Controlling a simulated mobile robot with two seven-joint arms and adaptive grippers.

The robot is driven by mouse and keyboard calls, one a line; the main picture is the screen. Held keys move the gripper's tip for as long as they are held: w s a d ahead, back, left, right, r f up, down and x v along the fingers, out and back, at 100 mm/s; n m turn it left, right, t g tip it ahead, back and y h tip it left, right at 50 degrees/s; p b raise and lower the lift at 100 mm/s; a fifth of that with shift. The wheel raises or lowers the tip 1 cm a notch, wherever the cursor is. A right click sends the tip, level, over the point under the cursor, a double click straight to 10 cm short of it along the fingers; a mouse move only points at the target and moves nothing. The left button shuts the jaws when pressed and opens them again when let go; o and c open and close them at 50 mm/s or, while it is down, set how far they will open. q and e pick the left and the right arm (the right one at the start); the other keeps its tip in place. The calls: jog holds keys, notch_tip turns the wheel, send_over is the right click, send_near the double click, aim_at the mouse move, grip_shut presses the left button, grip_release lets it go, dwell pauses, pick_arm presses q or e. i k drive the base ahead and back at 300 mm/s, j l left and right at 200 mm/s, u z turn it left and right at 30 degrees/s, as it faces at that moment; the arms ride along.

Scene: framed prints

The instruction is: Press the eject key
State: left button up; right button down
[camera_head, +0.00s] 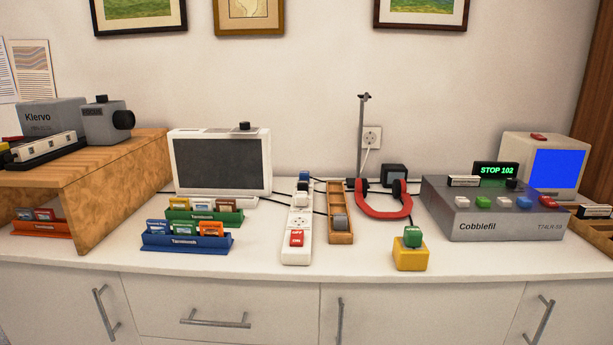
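A grey console (510,228) marked "Cobblefil" stands on the right of the white counter. Its sloped top has a row of small keys, among them a white key (462,202), a blue key (524,203) and a red key (547,202). A display (497,170) at its back reads "STOP 102" in green. A green key (412,237) sits on a yellow box (410,258) left of the console. I cannot read an eject mark on any key. Neither of my grippers is in view.
A blue-screen monitor (558,170) stands behind the console. Red headphones (384,208), a wooden tray (341,232), a power strip (297,240) and a white monitor (221,165) stand further left. Card racks (187,245) are front left, near a wooden shelf (107,200). The front edge is mostly bare.

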aim_at(524, 202)
jog(key=z, duration=1.25)
jog(key=i+l+u, duration=0.2)
jog(key=l+u, duration=0.25)
jog(key=l, duration=1.3)
jog(key=l+u, duration=0.4)
jog(key=l, duration=1.3)
jog(key=k, duration=0.05)
